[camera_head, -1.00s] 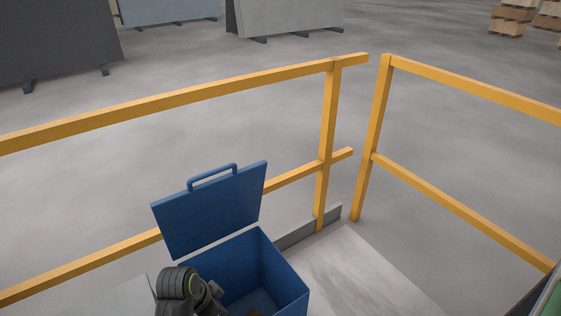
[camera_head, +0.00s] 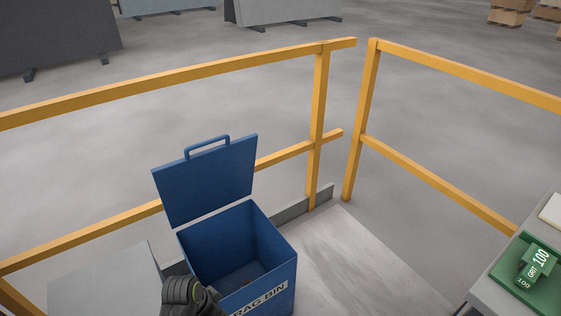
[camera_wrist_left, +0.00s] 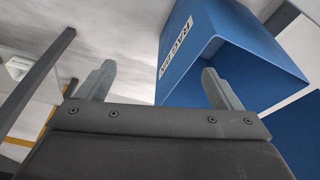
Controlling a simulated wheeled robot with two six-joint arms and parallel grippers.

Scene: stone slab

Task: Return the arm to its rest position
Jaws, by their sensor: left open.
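My left arm's dark wrist shows at the bottom edge of the head view, in front of the blue rag bin (camera_head: 212,244). The gripper's fingers are hidden there. In the left wrist view my left gripper (camera_wrist_left: 160,86) has its two grey fingers wide apart with nothing between them. The rag bin (camera_wrist_left: 195,48) appears beyond the fingers, with its "RAG BIN" label. The bin's lid (camera_head: 206,180) stands open, tilted back, with a handle on top. My right gripper is not in view.
Yellow railings (camera_head: 318,125) run behind the bin and along the right. A grey worktop at the lower right holds a green tray (camera_head: 499,267) with a green block (camera_head: 537,262) marked 100. Bare pale platform (camera_head: 350,255) lies right of the bin. Slabs stand far back.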

